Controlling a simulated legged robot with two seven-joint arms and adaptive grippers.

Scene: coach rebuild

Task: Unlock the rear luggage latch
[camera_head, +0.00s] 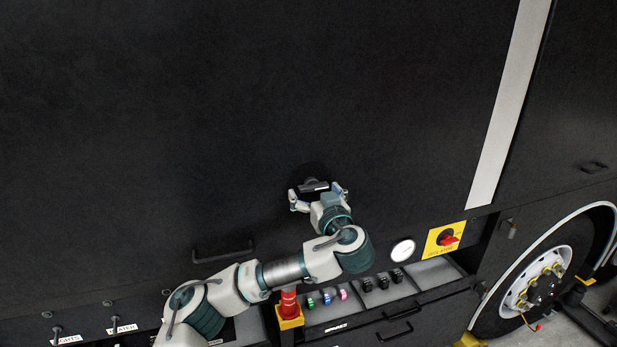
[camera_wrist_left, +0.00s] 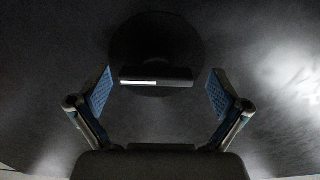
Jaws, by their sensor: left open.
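The latch (camera_head: 312,184) is a dark handle bar on a round black plate, set in the black coach panel. In the left wrist view the latch bar (camera_wrist_left: 156,77) lies level, with a bright strip on its left half, in front of the round plate (camera_wrist_left: 157,40). My left gripper (camera_head: 318,190) is open at the latch. In the left wrist view its blue-padded fingers (camera_wrist_left: 158,92) stand to the left and right of the bar, with a gap on each side. I cannot tell how deep the fingers reach. My right gripper is not in view.
A red-topped item (camera_head: 289,305) stands under my forearm. A handle (camera_head: 222,253) is on the panel left. A wheel (camera_head: 543,278) is far right.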

